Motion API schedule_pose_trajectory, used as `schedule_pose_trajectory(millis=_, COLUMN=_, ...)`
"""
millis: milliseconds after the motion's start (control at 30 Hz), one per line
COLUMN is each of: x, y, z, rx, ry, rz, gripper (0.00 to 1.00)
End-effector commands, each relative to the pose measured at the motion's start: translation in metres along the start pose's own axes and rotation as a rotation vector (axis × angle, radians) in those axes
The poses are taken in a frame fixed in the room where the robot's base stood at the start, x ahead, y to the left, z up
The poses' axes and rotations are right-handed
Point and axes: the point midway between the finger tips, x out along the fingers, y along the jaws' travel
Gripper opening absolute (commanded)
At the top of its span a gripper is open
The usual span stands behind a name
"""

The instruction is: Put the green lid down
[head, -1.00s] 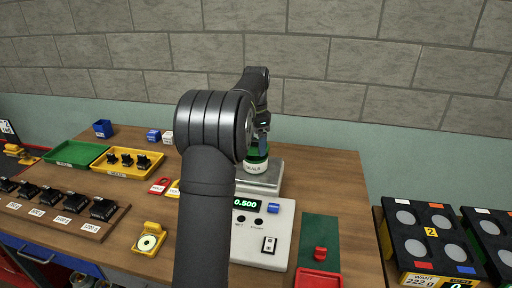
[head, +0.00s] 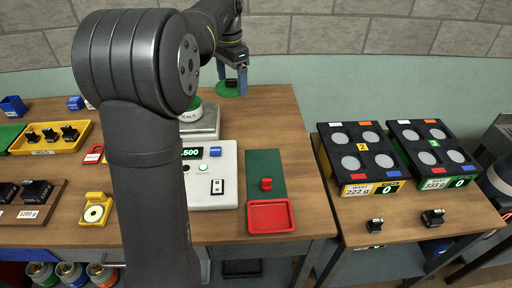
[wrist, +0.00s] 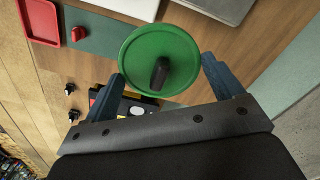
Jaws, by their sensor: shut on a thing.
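The green lid (head: 228,91) is a round disc with a dark knob, held up behind the scale to the right, near the table's back edge. In the wrist view the lid (wrist: 143,52) faces me between the two fingers. My gripper (head: 233,76) has its fingers on either side of the lid and is shut on it; the fingers also show in the wrist view (wrist: 165,85). The lid appears above the wooden table (head: 277,118), with nothing visible directly beneath it.
A scale (head: 208,165) with a lit display stands left of a green mat (head: 264,163). Bare wood lies behind the mat. A side table with black boxes (head: 358,160) stands right.

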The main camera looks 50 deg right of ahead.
Motion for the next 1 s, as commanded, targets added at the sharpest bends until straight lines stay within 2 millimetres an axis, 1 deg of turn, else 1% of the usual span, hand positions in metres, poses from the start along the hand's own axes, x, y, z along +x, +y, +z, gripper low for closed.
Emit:
schedule_pose_trajectory(millis=33, x=0.009, y=0.024, z=-0.011, rx=0.01, ry=-0.002, rz=0.002, gripper=0.64)
schedule_pose_trajectory(millis=67, x=0.015, y=0.037, z=-0.016, rx=0.011, ry=-0.003, rz=0.003, gripper=0.64)
schedule_pose_trajectory(millis=100, x=0.022, y=0.055, z=-0.023, rx=0.012, ry=-0.003, rz=0.003, gripper=0.64)
schedule_pose_trajectory(millis=167, x=0.035, y=0.084, z=-0.031, rx=0.011, ry=-0.003, rz=0.003, gripper=0.64)
schedule_pose_trajectory(millis=200, x=0.043, y=0.102, z=-0.035, rx=0.011, ry=-0.003, rz=0.002, gripper=0.64)
schedule_pose_trajectory(millis=267, x=0.056, y=0.13, z=-0.04, rx=0.012, ry=-0.002, rz=0.002, gripper=0.64)
schedule_pose_trajectory(millis=300, x=0.063, y=0.147, z=-0.042, rx=0.011, ry=-0.003, rz=0.002, gripper=0.64)
schedule_pose_trajectory(millis=400, x=0.079, y=0.184, z=-0.042, rx=0.01, ry=-0.002, rz=0.001, gripper=0.64)
schedule_pose_trajectory(millis=533, x=0.095, y=0.218, z=-0.04, rx=0.007, ry=-0.001, rz=0.001, gripper=0.64)
schedule_pose_trajectory(millis=633, x=0.102, y=0.232, z=-0.038, rx=0.004, ry=0.0, rz=0.001, gripper=0.64)
schedule_pose_trajectory(millis=733, x=0.108, y=0.233, z=-0.035, rx=0.001, ry=-0.002, rz=0.001, gripper=0.64)
schedule_pose_trajectory(millis=767, x=0.111, y=0.23, z=-0.035, rx=0.0, ry=-0.002, rz=0.001, gripper=0.64)
schedule_pose_trajectory(millis=867, x=0.122, y=0.212, z=-0.033, rx=-0.004, ry=-0.003, rz=0.002, gripper=0.64)
schedule_pose_trajectory(millis=1000, x=0.142, y=0.178, z=-0.029, rx=-0.005, ry=-0.003, rz=0.002, gripper=0.64)
